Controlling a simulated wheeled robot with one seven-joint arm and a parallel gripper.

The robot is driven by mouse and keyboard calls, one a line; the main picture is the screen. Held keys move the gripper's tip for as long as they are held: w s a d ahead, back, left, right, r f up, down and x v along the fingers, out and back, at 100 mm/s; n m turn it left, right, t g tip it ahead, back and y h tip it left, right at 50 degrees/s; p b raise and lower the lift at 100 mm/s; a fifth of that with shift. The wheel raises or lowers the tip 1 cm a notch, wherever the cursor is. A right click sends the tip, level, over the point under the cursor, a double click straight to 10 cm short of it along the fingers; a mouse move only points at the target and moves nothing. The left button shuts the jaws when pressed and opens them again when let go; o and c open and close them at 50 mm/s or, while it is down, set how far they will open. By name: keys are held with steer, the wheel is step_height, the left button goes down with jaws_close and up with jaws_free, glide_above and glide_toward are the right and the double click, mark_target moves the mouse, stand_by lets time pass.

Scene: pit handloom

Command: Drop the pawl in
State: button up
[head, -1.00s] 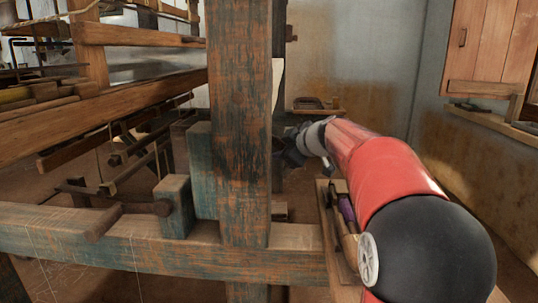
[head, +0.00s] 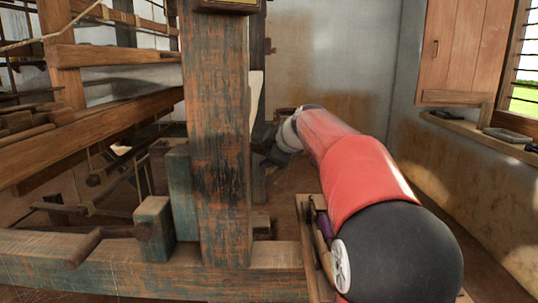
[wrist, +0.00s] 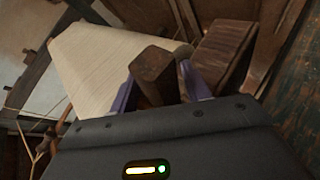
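In the wrist view a short brown wooden piece (wrist: 154,70), probably the pawl, stands between the purple fingers of my gripper (wrist: 160,82). It fills the gap between the fingertips, and both fingers appear to touch its sides. Its squared end faces the camera; its far part is hidden. A pale cloth roll (wrist: 108,60) lies just behind and left of it. In the head view my gripper (head: 268,146) is small and dark, partly hidden by the blue-painted loom post (head: 222,130). No ratchet wheel can be made out.
A second wooden block (wrist: 223,50) stands close right of my fingers in the wrist view. The low loom beam (head: 100,262) crosses the front left. A wooden tray (head: 310,240) lies beside my arm. A wall shelf (head: 480,135) is at the right, with open floor before it.

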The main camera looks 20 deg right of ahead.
steer(key=b+v, duration=0.1)
steer(key=v, duration=0.6)
steer(key=shift+s+r, duration=0.2)
steer(key=shift+s, duration=0.1)
steer(key=shift+d, duration=0.1)
